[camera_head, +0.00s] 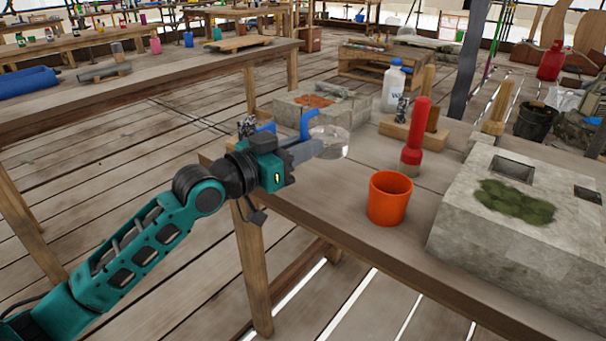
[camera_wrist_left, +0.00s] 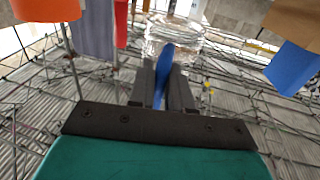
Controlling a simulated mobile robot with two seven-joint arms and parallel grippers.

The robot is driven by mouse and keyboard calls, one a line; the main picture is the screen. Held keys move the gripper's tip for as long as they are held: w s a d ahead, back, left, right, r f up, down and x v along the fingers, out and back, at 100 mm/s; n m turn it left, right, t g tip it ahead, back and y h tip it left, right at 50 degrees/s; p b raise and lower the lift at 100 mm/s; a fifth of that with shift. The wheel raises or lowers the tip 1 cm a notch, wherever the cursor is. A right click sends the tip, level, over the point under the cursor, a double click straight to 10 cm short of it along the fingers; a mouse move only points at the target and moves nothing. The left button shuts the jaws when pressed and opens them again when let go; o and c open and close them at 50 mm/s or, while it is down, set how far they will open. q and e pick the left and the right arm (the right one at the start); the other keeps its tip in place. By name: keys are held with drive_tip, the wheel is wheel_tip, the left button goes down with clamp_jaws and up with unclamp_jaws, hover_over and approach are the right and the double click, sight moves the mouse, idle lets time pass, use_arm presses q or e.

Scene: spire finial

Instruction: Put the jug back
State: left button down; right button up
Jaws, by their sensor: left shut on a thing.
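The jug (camera_head: 330,141) is clear, with a blue handle (camera_head: 307,124). It is at the fingertips of my left gripper (camera_head: 305,150), over the left part of the near table. In the left wrist view the gripper (camera_wrist_left: 164,92) is shut on the blue handle, and the clear body of the jug (camera_wrist_left: 172,32) is just beyond the fingers. I cannot tell whether its base touches the table. My right gripper is not in view.
The near wooden table (camera_head: 345,222) holds an orange cup (camera_head: 389,198), a red-handled tool (camera_head: 416,137), a white bottle (camera_head: 393,86) and a large stone block (camera_head: 520,240). A smaller block (camera_head: 290,104) is behind the jug. Bare tabletop lies left of the cup.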

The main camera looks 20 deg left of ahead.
use_arm(q)
wheel_tip(320, 180, down, 5)
drive_tip(key=shift+r+b, duration=0.2)
drive_tip(key=shift+b, duration=0.5)
drive_tip(key=shift+f, duration=0.2)
drive_tip(key=c, duration=1.5)
unclamp_jaws()
drive_tip(key=shift+f, duration=0.2)
drive_tip(key=o, duration=0.4)
drive_tip(key=shift+o, duration=0.2)
drive_tip(key=shift+r, duration=0.2)
drive_tip(key=p+v, duration=0.1)
drive_tip(key=v, duration=1.1)
drive_tip(key=shift+f, duration=0.15)
